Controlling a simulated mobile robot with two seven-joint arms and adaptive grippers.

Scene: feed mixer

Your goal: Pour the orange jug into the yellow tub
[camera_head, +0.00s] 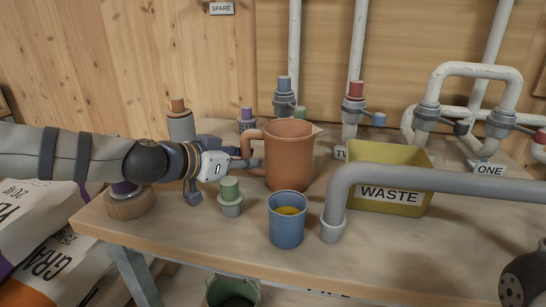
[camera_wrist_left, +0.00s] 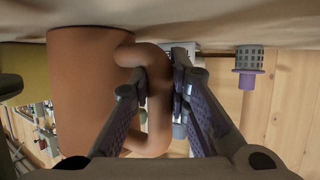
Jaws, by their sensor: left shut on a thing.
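The orange jug (camera_head: 290,158) stands upright at the middle of the bench, its handle toward the left. I cannot tell whether its base touches the bench. My left gripper (camera_head: 249,160) comes in from the left and is shut on the jug's handle. In the left wrist view the gripper (camera_wrist_left: 155,85) has its fingers on both sides of the handle of the orange jug (camera_wrist_left: 85,90). The yellow tub (camera_head: 413,157), labelled WASTE, is to the right of the jug, partly behind a grey pipe. The insides of the jug and tub are mostly hidden. My right gripper is not in view.
A blue cup (camera_head: 286,228) with yellow contents stands in front of the jug. A green-topped fitting (camera_head: 231,197) is below my left gripper. The bent grey pipe (camera_head: 440,180) crosses before the tub. More capped pipes stand behind. The front bench strip is clear.

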